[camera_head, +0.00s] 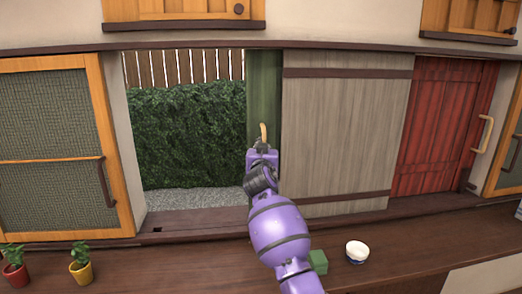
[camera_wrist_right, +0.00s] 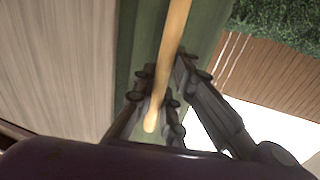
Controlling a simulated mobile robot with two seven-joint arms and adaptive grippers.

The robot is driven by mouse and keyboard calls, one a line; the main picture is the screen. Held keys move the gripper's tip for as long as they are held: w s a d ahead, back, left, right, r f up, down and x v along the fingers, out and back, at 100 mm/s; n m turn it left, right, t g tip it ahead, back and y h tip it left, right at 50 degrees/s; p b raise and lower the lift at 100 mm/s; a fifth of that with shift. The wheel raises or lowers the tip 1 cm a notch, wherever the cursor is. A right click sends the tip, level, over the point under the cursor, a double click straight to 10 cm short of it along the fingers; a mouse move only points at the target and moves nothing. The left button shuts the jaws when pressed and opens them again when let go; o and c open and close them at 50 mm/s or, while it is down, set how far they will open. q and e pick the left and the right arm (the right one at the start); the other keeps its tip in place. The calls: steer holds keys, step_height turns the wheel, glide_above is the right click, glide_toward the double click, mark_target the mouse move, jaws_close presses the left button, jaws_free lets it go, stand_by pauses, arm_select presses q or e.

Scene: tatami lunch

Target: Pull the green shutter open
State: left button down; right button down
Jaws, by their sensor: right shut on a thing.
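The green shutter (camera_head: 264,90) shows as a narrow upright strip, with the grey wooden panel (camera_head: 345,130) directly to its right. To its left is a wide opening onto a hedge (camera_head: 188,135). A pale yellow handle (camera_head: 264,131) stands on the green strip. My right gripper (camera_head: 262,146) is at the handle's lower part. In the right wrist view the handle (camera_wrist_right: 172,50) runs between the fingers of my right gripper (camera_wrist_right: 160,100), which are shut on it, with the green shutter (camera_wrist_right: 137,60) behind. My left gripper is not in view.
A red shutter (camera_head: 445,125) with its own handle is at the right. A framed screen door (camera_head: 55,150) is at the left. On the counter (camera_head: 190,268) stand two potted plants (camera_head: 80,270), a green block (camera_head: 318,262) and a white bowl (camera_head: 357,252), the last two close to my arm.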

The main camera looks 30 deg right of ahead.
steer(key=c, duration=1.8)
jaws_free()
steer(key=shift+d, duration=0.1)
steer(key=shift+o, duration=0.2)
steer(key=v, duration=1.2)
steer(key=shift+r, duration=0.1)
